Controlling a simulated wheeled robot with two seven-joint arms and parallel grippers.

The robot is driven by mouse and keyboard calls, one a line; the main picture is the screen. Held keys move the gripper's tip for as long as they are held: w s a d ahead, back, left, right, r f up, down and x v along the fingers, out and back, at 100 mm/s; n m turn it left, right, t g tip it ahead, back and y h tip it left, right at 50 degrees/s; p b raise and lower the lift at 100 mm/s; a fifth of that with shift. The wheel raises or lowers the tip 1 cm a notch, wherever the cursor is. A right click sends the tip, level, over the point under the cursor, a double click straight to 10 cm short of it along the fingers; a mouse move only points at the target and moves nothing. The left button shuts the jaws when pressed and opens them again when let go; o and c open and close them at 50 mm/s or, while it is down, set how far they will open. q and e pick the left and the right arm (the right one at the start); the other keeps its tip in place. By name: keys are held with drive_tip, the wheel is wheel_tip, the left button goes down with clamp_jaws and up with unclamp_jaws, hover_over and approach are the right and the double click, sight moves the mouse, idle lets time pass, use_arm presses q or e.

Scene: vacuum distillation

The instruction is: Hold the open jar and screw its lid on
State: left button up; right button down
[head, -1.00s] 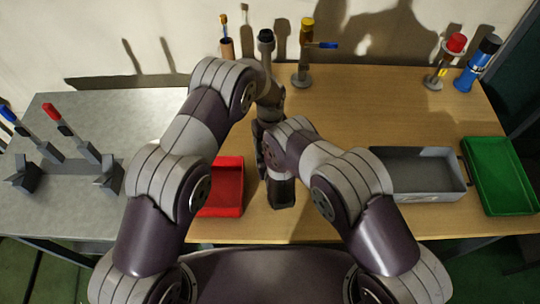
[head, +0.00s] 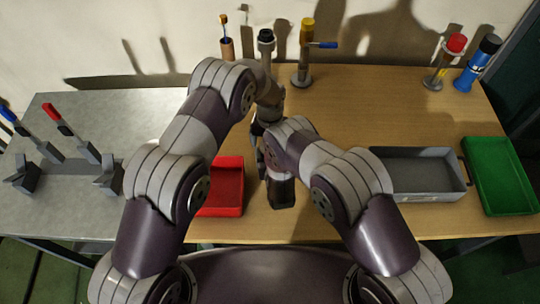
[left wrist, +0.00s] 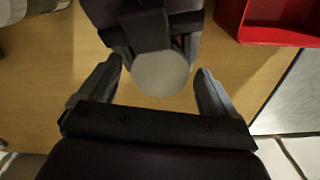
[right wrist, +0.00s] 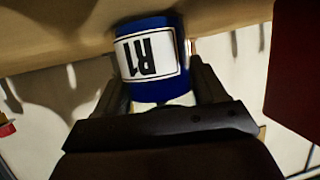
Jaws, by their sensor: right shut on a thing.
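The jar (right wrist: 155,88) is blue with a white label reading R1, upside down in the right wrist view. My right gripper (right wrist: 157,72) is shut on it, with one finger on each side. In the left wrist view a pale round disc (left wrist: 162,74) faces the camera, in front of a dark gripper part. I cannot tell whether it is the lid or the jar's end. My left gripper (left wrist: 160,66) is open, its fingers on either side of the disc with gaps showing. In the head view my arms hide the jar and lid.
A red tray (head: 228,188) lies close by the grippers. A grey bin (head: 432,188) and a green tray (head: 500,180) stand to the right. Several upright tools stand along the back, including a yellow-topped stand (head: 305,55). Bare wood lies right of centre.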

use_arm(q)
drive_tip(key=shift+r, duration=2.25)
wheel_tip(320, 180, up, 3)
drive_tip(key=n, duration=0.5)
drive_tip(key=shift+f, duration=0.15)
drive_tip(key=shift+r+n, duration=0.4)
drive_tip(key=shift+n, duration=0.5)
drive_tip(key=shift+f, duration=4.05)
